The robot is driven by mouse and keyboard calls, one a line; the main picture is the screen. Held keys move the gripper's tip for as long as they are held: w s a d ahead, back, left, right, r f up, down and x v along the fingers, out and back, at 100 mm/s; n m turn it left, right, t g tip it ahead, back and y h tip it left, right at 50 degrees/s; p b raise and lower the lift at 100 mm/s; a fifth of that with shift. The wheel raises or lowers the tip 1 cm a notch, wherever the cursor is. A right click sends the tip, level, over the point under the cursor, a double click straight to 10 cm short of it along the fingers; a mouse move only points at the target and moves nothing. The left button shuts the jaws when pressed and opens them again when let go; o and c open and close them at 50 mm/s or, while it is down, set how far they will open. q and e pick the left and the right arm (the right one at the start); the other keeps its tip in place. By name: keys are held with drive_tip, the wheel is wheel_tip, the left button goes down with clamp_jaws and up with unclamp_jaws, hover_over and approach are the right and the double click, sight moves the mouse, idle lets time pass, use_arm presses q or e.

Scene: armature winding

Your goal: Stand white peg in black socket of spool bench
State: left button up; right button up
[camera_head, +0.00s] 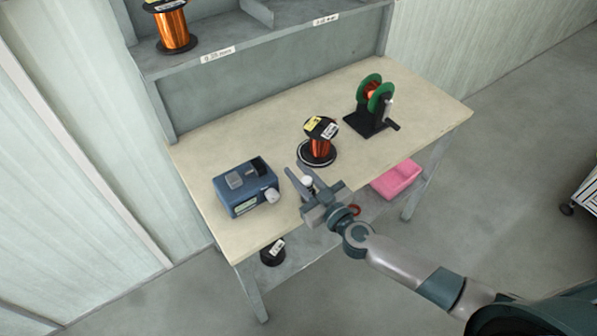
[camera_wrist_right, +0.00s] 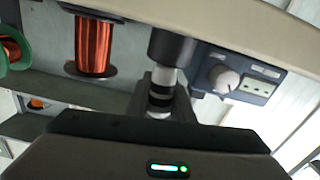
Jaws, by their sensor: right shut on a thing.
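The white peg (camera_head: 307,183) shows as a small pale top between the fingers of my right gripper (camera_head: 308,180), over the front edge of the spool bench (camera_head: 215,202). In the right wrist view, which looks turned over, the white peg (camera_wrist_right: 165,80) has black bands and is held by the right gripper (camera_wrist_right: 160,100). The peg's far end meets the black socket (camera_wrist_right: 172,47), a dark cylinder at the bench surface. I cannot tell whether the end is inside it or only against it. In the head view my gripper hides the socket. My left gripper is out of view.
A copper wire spool (camera_head: 320,147) stands just behind the gripper. A blue device (camera_head: 245,190) with a knob is to the left. A green-flanged winder (camera_head: 372,105) stands at the back right. The bench's right end is clear.

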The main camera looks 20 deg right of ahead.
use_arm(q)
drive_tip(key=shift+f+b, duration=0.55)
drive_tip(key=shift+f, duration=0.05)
use_arm(e)
drive_tip(key=shift+f, duration=1)
drive_tip(key=o, duration=1)
drive_tip(key=shift+s, duration=0.1)
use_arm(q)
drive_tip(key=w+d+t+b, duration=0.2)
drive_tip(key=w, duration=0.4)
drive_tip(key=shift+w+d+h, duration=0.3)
use_arm(e)
drive_tip(key=v, duration=1.7)
drive_tip(key=shift+s+d+r, duration=0.1)
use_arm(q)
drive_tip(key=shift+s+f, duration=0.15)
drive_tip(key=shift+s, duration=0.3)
